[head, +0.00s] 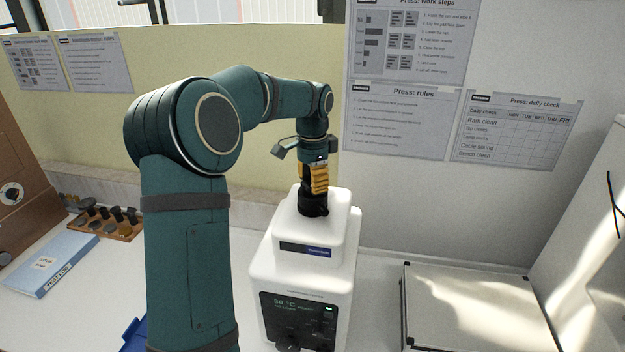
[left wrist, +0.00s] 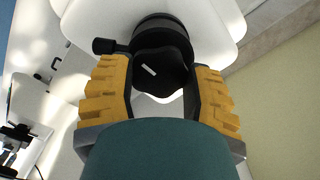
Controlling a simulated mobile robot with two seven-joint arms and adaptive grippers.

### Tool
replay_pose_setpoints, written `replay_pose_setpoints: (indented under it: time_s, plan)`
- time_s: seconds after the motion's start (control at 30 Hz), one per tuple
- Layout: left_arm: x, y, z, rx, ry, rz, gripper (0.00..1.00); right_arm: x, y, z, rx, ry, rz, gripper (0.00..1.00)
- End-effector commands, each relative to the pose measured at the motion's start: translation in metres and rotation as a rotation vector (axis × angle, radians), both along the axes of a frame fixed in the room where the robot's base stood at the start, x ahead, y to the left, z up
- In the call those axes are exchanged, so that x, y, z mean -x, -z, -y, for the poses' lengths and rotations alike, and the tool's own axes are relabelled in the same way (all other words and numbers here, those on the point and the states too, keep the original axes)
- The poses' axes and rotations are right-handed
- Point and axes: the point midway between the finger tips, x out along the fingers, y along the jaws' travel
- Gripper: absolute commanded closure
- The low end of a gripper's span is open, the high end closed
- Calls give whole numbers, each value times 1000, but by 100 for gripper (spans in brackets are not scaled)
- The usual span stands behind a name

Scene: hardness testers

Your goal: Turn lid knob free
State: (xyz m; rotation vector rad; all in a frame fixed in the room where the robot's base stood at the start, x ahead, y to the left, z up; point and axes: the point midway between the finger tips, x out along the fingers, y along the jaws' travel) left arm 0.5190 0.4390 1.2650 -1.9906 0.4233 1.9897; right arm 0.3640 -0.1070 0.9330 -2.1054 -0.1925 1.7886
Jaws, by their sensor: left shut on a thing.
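A white press (head: 305,265) with a dark front panel reading "30 °C" stands on the bench in the head view. A black lid knob (head: 313,207) sits on top of it. My left gripper (head: 314,195) reaches down from above with its yellow fingers at the knob. In the left wrist view the knob (left wrist: 161,68) is lobed with a white mark on its top, and a dark ring with a small side peg lies behind it. The fingers of my left gripper (left wrist: 163,88) are shut on the knob, one on each side. My right gripper is not in view.
A blue test log binder (head: 55,265) and a wooden rack (head: 105,220) with dark pieces lie at left. A flat grey case (head: 475,305) lies right of the press. A wall with posted sheets (head: 400,125) stands close behind.

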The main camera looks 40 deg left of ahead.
Motion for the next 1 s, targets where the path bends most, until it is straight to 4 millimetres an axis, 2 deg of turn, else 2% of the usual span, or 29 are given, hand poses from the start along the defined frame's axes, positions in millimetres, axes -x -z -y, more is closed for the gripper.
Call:
replay_pose_setpoints:
  time_s: [0.2,0.23,0.3,0.6,0.73,0.87,1.0]
  plan:
    - [0,0,0,0,0,0,83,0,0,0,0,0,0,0]
    - [0,0,0,0,0,0,38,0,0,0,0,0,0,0]
    - [0,0,0,0,1,0,14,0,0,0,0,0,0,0]
    - [0,0,0,0,1,0,14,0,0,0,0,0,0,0]
    - [0,-7,0,-1,2,0,14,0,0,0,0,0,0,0]
    - [-1,-26,0,-2,2,4,14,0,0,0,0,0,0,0]
    - [-1,-55,0,-1,2,5,14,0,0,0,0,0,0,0]
